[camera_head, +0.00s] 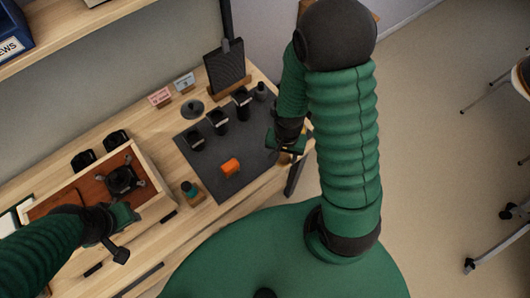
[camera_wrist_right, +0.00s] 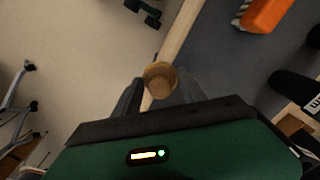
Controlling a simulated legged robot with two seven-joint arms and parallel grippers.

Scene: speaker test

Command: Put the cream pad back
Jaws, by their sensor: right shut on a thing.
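My right gripper (camera_head: 291,147) is over the right end of the bench, beside the dark mat's edge. In the right wrist view its two dark fingers (camera_wrist_right: 160,92) are closed on a round tan piece (camera_wrist_right: 160,76), which I take to be the cream pad. Only its end shows between the fingers. In the head view a small yellowish bit shows by the gripper, mostly hidden by the hand. My left gripper (camera_head: 119,240) is at the front of the wooden tray (camera_head: 152,158); its jaws are too unclear to read.
The dark mat (camera_head: 262,158) carries an orange block (camera_head: 230,168) and several black holders. A black device (camera_head: 121,180) sits in the tray. A teal-topped bottle (camera_head: 188,187) stands in a wooden block between tray and mat. A black panel (camera_head: 225,67) stands at the back.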

